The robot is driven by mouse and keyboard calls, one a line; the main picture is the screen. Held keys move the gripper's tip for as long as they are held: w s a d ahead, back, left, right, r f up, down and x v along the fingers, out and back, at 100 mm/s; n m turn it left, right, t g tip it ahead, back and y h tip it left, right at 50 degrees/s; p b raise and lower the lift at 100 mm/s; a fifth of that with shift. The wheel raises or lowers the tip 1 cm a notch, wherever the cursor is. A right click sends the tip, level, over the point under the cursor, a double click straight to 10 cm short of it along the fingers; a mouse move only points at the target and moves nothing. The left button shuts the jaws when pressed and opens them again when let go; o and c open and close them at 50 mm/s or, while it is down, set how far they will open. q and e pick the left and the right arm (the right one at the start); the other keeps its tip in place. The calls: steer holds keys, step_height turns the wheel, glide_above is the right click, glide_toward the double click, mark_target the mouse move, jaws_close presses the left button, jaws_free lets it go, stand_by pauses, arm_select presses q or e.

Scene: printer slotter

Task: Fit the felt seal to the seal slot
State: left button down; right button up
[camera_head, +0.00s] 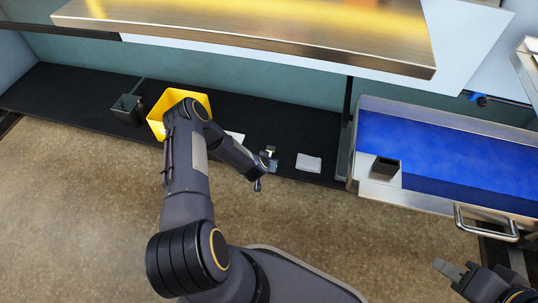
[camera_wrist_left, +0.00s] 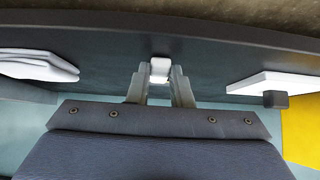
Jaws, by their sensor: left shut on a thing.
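My left gripper (camera_head: 268,160) is over the black shelf. In the left wrist view its two fingers (camera_wrist_left: 160,82) are shut on a small white block (camera_wrist_left: 160,70), which I take to be the felt seal. In the head view the block is too small to make out clearly. I cannot identify the seal slot for certain; a small dark square block (camera_head: 385,166) with a recessed-looking top sits at the left end of the blue-lined drawer (camera_head: 440,150). My right gripper (camera_head: 452,268) is at the lower right, away from these things; its finger gap is unclear.
A yellow bin (camera_head: 158,121) and a dark box (camera_head: 127,112) stand on the black shelf (camera_head: 60,95). A folded white cloth (camera_head: 308,162) lies right of my left gripper. A white flat piece (camera_wrist_left: 265,82) lies by the bin. A metal-edged upper shelf (camera_head: 270,30) overhangs; the drawer handle (camera_head: 487,222) juts out.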

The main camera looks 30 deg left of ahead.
arm_select(q)
steer(key=shift+r, duration=0.4)
stand_by(0.4)
steer(key=shift+r+p, duration=2.05)
steer(key=shift+r, duration=0.45)
steer(key=c, duration=1.9)
jaws_free()
steer(key=shift+c, duration=1.4)
steer(key=shift+s+f, duration=0.1)
jaws_close()
